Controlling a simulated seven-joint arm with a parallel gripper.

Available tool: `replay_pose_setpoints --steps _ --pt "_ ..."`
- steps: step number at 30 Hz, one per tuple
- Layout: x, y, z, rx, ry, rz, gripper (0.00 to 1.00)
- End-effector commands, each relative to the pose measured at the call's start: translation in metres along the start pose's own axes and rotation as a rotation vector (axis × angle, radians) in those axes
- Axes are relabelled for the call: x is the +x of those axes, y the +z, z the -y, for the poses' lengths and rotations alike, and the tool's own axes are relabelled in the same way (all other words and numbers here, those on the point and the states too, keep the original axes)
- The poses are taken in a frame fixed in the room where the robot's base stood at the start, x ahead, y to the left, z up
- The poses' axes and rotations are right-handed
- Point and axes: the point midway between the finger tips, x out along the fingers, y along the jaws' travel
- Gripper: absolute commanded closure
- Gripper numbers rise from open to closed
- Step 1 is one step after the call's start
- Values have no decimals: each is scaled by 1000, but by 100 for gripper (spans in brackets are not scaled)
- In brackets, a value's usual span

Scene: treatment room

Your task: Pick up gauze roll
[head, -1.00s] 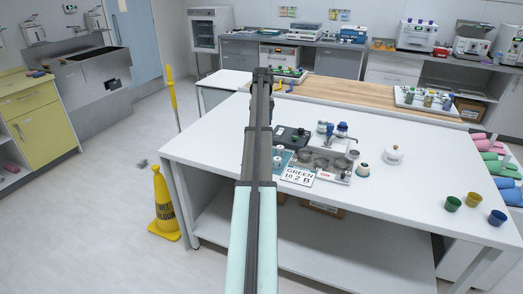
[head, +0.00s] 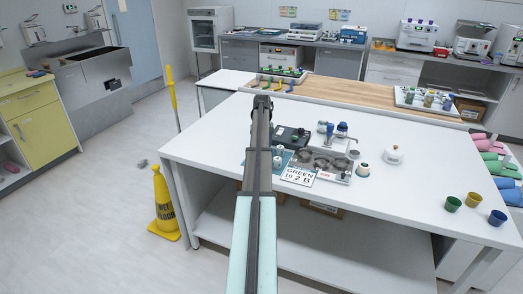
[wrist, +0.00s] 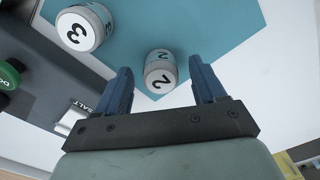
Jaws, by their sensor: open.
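In the wrist view, a short white roll marked 2 (wrist: 160,73) stands on a teal mat (wrist: 215,32), with its numbered end toward the camera. I take it for a gauze roll, though its material is unclear. A similar roll marked 3 (wrist: 82,29) stands to its upper left. My gripper (wrist: 161,70) is open, with its blue fingers on either side of the roll marked 2 and gaps visible on both sides. In the head view, my arm hides the gripper and part of the teal mat (head: 284,155); a small white roll (head: 277,161) shows beside the arm.
A dark box (head: 291,137), a metal tray (head: 338,178) and a sign reading GREEN (head: 299,176) crowd the mat on the white table (head: 405,205). A white lidded pot (head: 393,156) and several coloured cups stand farther right. The table's left front is clear.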

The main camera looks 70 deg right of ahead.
Motion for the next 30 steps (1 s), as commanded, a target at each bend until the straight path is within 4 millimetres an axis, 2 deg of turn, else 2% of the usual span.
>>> replay_pose_setpoints --steps 7,25,30 --pt "2 0 0 0 0 0 31" --pt "2 0 0 0 0 0 89" --pt "2 0 0 0 0 0 90"
